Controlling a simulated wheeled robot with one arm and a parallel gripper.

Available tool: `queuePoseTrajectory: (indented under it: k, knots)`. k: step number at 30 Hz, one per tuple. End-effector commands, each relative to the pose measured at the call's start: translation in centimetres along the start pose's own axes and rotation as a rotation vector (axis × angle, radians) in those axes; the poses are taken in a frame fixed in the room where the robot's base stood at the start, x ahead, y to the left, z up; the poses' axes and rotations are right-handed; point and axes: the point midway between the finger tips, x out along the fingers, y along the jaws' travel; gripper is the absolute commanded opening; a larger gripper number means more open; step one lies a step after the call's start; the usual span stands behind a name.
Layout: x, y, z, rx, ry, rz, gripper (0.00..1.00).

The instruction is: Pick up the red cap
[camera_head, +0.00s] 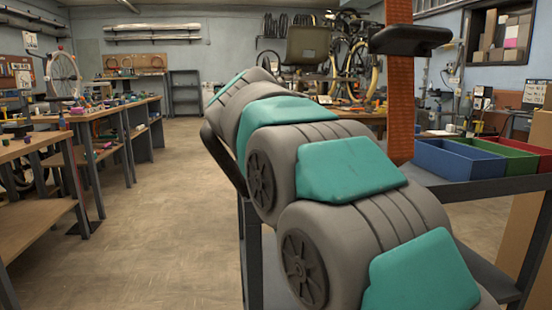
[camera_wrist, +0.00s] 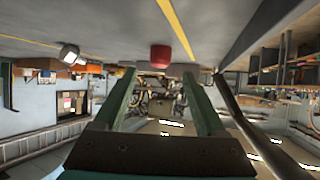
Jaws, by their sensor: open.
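The red cap (camera_wrist: 160,57) shows in the wrist view, upside down, on a grey surface (camera_wrist: 110,30) with yellow stripes. It lies ahead of my gripper (camera_wrist: 159,75), nearly centred between the two green fingertips as the picture shows it. The fingers are wide apart with nothing between them, and a gap to the cap seems to remain, though its depth is hard to judge. In the head view my grey and teal arm fills the middle; I cannot make out the gripper or the cap there.
Blue (camera_head: 458,163), green (camera_head: 508,155) and red (camera_head: 533,144) bins stand on a dark cart shelf at the right. An orange upright (camera_head: 400,110) rises behind my arm. Wooden workbenches (camera_head: 85,115) line the left. The floor (camera_head: 165,190) between is clear.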

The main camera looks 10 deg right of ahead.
Motion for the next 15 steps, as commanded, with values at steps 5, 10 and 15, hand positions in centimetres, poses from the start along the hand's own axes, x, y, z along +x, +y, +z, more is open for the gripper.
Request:
queuePoseTrajectory:
  k: [5,10,15]
  knots:
    - [0.8,0.0,0.0,0.0,-0.001,0.0,0.73]
    - [3.0,-0.1,0.1,-0.002,-0.004,0.002,0.73]
    - [5.0,0.0,0.0,0.0,-0.002,0.001,0.73]
